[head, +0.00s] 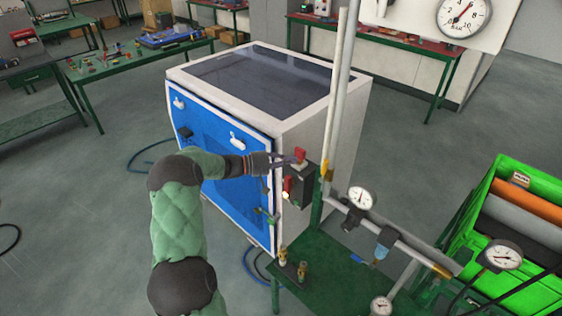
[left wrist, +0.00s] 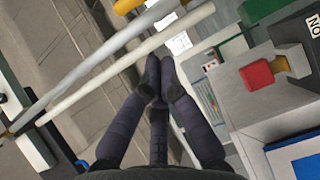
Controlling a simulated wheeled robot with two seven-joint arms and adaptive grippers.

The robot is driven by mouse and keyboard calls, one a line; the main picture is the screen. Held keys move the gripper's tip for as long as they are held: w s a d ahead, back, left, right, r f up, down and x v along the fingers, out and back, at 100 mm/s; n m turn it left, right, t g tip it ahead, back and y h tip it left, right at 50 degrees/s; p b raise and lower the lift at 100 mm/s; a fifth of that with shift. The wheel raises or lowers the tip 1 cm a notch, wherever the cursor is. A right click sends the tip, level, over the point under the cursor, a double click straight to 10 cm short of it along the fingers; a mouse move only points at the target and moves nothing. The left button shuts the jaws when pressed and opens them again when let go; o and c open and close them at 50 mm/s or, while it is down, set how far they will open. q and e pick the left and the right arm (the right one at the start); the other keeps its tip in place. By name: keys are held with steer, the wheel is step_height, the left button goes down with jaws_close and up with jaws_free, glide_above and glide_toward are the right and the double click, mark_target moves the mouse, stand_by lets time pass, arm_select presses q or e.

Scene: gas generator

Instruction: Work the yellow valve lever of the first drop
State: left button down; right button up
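A yellow valve lever (head: 325,169) shows on the upright grey pipe right of the blue-fronted machine in the head view. A yellow piece at the top edge of the left wrist view (left wrist: 128,5), beside the pipes, looks like this lever, partly cut off. My left gripper (head: 297,160) is left of the lever and apart from it, close to the grey switch box. In the left wrist view its dark fingertips (left wrist: 160,64) are together with nothing seen between them. My right gripper is not in view.
The switch box with a red knob (head: 300,154) is by my left fingers; the knob also shows in the left wrist view (left wrist: 257,74). Vertical pipes (head: 340,90), gauges (head: 361,199) and a green stand (head: 320,268) are right. A green crate (head: 530,170) is far right.

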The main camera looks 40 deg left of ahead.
mark_target(324, 171)
arm_select(q)
steer(key=w+d, duration=0.3)
steer(key=d, duration=0.3)
steer(key=shift+w+d+f, duration=0.25)
steer(key=shift+w+f, duration=0.05)
steer(key=shift+f, duration=0.1)
steer(key=shift+d+r+m+b, duration=0.1)
steer(key=shift+d+m+b, duration=0.2)
steer(key=shift+b, duration=0.15)
steer(key=shift+g, duration=0.3)
